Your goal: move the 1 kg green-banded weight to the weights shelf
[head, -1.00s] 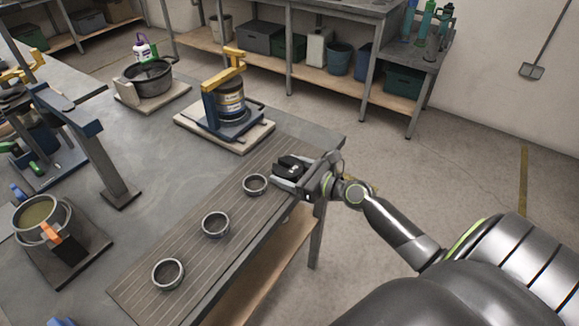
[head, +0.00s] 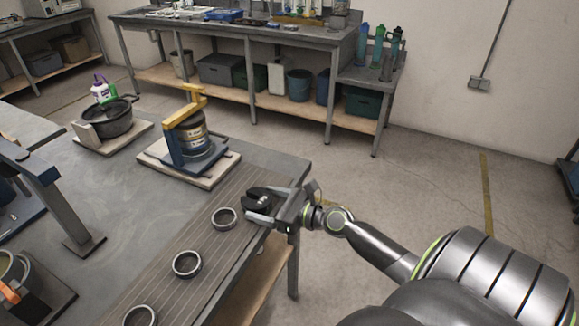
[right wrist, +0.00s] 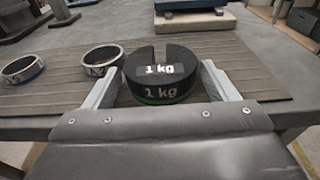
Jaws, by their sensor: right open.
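The 1 kg weight (right wrist: 160,72) is a black slotted disc with white "1 kg" lettering and a green band low on its side. It sits at the end of the grey ribbed mat (right wrist: 235,72), with its slot facing away in the right wrist view. In the head view the weight (head: 257,194) is partly hidden by my right gripper (head: 266,206). My right gripper (right wrist: 161,88) is open, with one finger on each side of the weight; contact is not clear. My left gripper is out of view. I cannot tell which surface is the weights shelf.
Several ring-shaped pieces stand on the mat, the nearest being a grey ring (head: 223,218). Behind are a blue and yellow clamp frame (head: 185,140) holding a can and a black pot (head: 108,120). A workbench (head: 240,38) with bins underneath stands against the wall.

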